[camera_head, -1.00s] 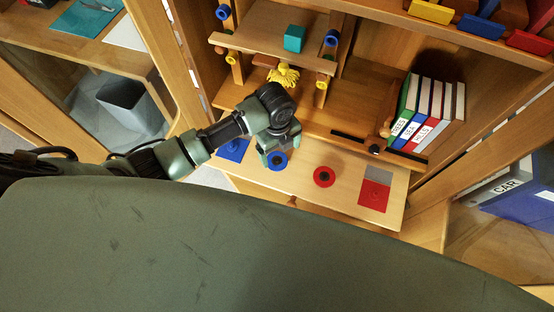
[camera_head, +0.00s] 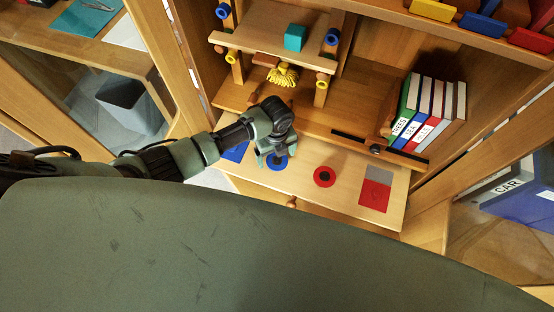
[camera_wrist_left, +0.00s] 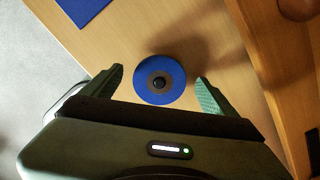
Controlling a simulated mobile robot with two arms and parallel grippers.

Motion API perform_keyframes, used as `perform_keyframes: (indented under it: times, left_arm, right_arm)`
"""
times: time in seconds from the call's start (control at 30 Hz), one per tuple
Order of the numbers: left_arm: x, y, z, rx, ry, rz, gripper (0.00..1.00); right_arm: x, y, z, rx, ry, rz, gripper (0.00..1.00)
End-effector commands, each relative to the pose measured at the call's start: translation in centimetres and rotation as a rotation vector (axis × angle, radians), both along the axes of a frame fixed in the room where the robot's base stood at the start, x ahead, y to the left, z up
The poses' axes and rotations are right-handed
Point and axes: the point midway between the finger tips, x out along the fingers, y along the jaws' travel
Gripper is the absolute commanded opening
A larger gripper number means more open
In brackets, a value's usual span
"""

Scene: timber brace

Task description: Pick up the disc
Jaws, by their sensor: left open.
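A blue disc (camera_head: 276,163) with a dark centre lies on the pull-out wooden board, partly hidden by my left gripper in the head view. My left gripper (camera_head: 272,158) is over it. In the left wrist view the blue disc (camera_wrist_left: 160,80) lies between and slightly beyond the two green fingertips (camera_wrist_left: 159,76), which are open and apart from it. A red disc (camera_head: 324,177) with a dark centre lies further right on the board. My right gripper is not seen.
The wooden board (camera_head: 345,205) bears a blue square (camera_head: 236,152), a red square (camera_head: 375,196) and a grey square (camera_head: 379,175). Behind stand several binders (camera_head: 430,112). A small shelf holds a teal cube (camera_head: 295,37), with a yellow tassel (camera_head: 284,75) below. The board is bare between the discs.

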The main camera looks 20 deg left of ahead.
Motion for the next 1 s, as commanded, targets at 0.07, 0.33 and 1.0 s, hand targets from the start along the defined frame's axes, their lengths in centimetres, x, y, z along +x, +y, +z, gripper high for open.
perform_keyframes:
  times: [0.07,0.33,1.0]
  left_arm:
    - [-0.01,-0.01,0.02,0.000,0.000,0.000,0.89]
    - [-0.01,0.00,-0.15,-0.001,0.001,0.001,0.89]
    - [-0.01,-0.02,-0.45,-0.001,0.001,0.001,0.36]
  right_arm:
    - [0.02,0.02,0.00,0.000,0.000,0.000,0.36]
    - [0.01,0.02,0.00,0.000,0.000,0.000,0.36]
    - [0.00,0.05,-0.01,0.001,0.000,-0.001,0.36]
